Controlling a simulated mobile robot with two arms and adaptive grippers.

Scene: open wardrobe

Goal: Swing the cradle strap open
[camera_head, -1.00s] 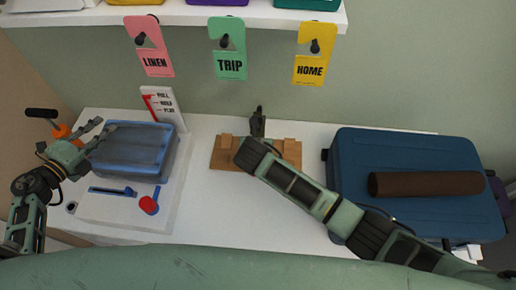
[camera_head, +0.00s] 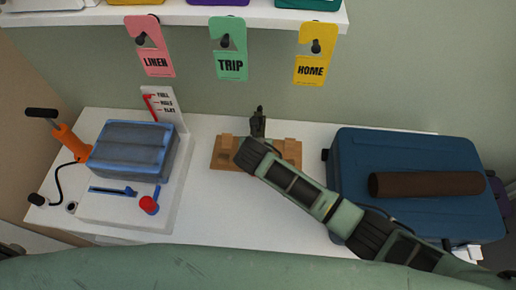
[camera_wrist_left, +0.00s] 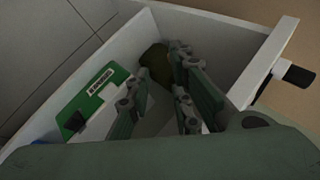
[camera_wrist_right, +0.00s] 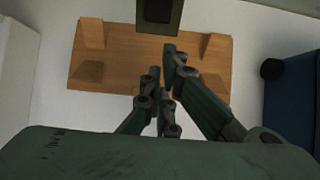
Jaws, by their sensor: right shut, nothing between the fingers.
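The wooden cradle (camera_head: 232,161) sits at the middle of the white table, with a short post at each end. An upright dark green piece with a black panel (camera_wrist_right: 158,12) stands at its far side, also visible in the head view (camera_head: 258,124). It may be the strap; I cannot tell for certain. My right arm hides part of the cradle in the head view. My left gripper (camera_wrist_left: 160,72) is open and empty over a white drawer (camera_wrist_left: 240,62), outside the head view.
The drawer holds a green-and-white box (camera_wrist_left: 100,100).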

